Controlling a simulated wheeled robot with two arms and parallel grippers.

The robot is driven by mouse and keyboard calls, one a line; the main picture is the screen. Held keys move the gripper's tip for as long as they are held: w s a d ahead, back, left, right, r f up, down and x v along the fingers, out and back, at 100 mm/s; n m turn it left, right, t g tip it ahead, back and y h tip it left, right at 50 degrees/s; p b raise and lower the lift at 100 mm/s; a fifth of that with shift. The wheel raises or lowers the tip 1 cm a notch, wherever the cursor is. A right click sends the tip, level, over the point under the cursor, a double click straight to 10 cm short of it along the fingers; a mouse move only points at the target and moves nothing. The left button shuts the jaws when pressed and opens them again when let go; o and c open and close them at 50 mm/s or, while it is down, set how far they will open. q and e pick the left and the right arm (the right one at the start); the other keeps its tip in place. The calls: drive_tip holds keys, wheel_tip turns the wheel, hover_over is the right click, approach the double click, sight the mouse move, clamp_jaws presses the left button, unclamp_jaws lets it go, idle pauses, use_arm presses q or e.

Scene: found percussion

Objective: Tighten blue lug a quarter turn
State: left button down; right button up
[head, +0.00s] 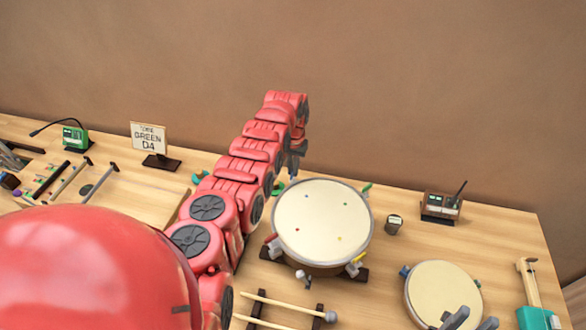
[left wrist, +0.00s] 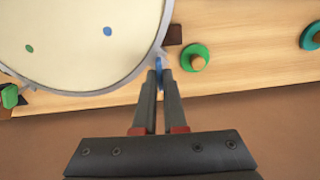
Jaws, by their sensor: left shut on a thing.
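The drum (head: 322,222) has a pale head with small coloured dots and coloured lugs around its rim. It also shows in the left wrist view (left wrist: 70,45). My left gripper (head: 294,168) is at the drum's far left rim. In the left wrist view its fingers (left wrist: 159,82) are closed on the blue lug (left wrist: 158,66), just outside the rim and near the blue dot. The fingers hide part of the lug. My right gripper (head: 471,319) shows only as two grey fingertips, apart, at the bottom right over a smaller round pad (head: 440,287).
A green knob with a wooden peg (left wrist: 194,58) sits close beside my left fingers. Drumsticks (head: 275,308) lie in front of the drum. A dark cup (head: 394,224) and a small box with a dark stick (head: 441,207) stand right. A sign reading "GREEN D4" (head: 148,137) stands back left.

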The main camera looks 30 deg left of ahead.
use_arm(q)
drive_tip(key=shift+m, duration=0.3)
drive_tip(key=m+b, duration=0.2)
drive_tip(key=m, duration=0.2)
drive_tip(key=shift+f, duration=0.15)
drive_tip(key=shift+m+b, duration=0.85)
drive_tip(key=shift+m, duration=0.35)
drive_tip(key=shift+r, duration=0.2)
drive_tip(key=c, duration=1)
unclamp_jaws()
